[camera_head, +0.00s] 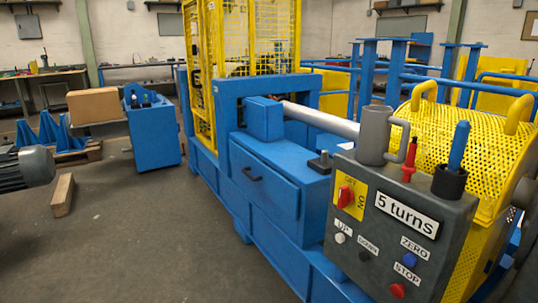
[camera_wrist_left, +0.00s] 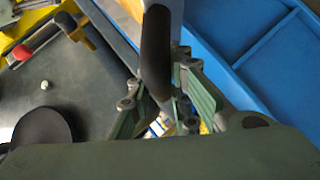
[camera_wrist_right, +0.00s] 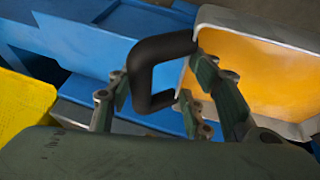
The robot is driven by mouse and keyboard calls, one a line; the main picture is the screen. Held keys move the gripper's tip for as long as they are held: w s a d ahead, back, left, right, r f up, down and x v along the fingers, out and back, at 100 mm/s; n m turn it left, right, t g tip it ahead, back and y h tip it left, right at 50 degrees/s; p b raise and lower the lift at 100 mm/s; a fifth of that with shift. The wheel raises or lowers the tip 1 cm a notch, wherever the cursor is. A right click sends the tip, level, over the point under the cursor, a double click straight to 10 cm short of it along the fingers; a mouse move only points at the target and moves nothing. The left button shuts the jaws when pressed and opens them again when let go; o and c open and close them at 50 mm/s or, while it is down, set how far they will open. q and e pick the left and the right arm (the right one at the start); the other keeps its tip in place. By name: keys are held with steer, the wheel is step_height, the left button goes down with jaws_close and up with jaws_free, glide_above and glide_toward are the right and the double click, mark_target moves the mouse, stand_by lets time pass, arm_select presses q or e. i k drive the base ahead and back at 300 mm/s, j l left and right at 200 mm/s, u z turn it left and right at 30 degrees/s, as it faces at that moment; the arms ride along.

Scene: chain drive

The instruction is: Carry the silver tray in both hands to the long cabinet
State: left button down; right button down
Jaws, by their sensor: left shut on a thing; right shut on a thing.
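In the right wrist view, the tray (camera_wrist_right: 255,75) shows a silver rim and an orange-yellow inner face at the right. Its black handle (camera_wrist_right: 150,58) is between the fingers of my right gripper (camera_wrist_right: 160,82), which is shut on it. In the left wrist view, another black handle (camera_wrist_left: 155,50) is between the fingers of my left gripper (camera_wrist_left: 162,88), which is shut on it. A small silver-grey part tops that handle; most of the tray is out of view. Neither gripper nor the tray shows in the head view. I cannot tell which piece is the long cabinet.
A blue machine (camera_head: 270,185) with a drawer fills the middle right. A control panel (camera_head: 385,225) with a grey mug (camera_head: 374,135) and tools on top stands close at the right. A blue stand (camera_head: 152,135), cardboard box (camera_head: 95,105) and wood block (camera_head: 63,195) are at left. Floor between is clear.

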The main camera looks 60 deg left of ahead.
mark_target(284, 150)
steer(key=u, duration=1.1)
steer(key=i+j, duration=0.15)
steer(key=j, duration=0.25)
steer(key=i+j+u, duration=0.15)
steer(key=j, duration=0.2)
steer(key=i+j, duration=0.15)
steer(key=j, duration=0.25)
steer(key=i+j, duration=0.15)
steer(key=j, duration=0.2)
steer(key=i+j, duration=0.15)
steer(key=j, duration=0.15)
steer(key=i+j, duration=0.15)
steer(key=j, duration=0.2)
steer(key=i+j, duration=0.15)
steer(key=j, duration=0.15)
steer(key=k+u, duration=0.05)
